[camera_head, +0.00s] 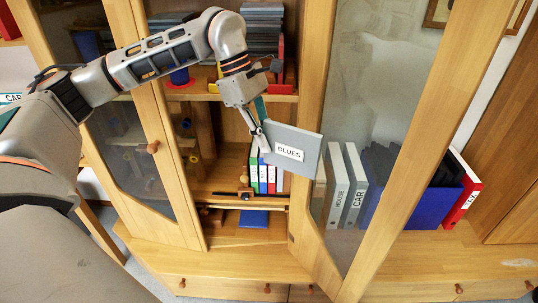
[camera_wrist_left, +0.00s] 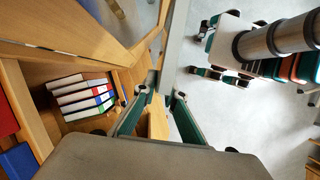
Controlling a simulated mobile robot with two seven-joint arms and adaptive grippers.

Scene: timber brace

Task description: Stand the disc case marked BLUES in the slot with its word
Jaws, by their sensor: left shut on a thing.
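The grey disc case marked BLUES (camera_head: 300,152) is held up in front of the cabinet, tilted, its label facing the head camera. My left gripper (camera_head: 263,140) is shut on its left edge. In the left wrist view a narrow grey strip between the fingers (camera_wrist_left: 160,97) looks like the case edge-on. A row of upright cases or books with green, blue and red spines (camera_head: 264,177) stands on the shelf below and behind; it also shows in the left wrist view (camera_wrist_left: 85,97). No slot marked BLUES can be made out. My right gripper is not in view.
The open glass door (camera_head: 375,100) stands close to the right of the held case. The left door (camera_head: 152,147) is open too. Grey binders marked HOUSE (camera_head: 336,190) and CAR (camera_head: 356,198) show through the glass. An upper shelf (camera_head: 215,97) lies behind my arm.

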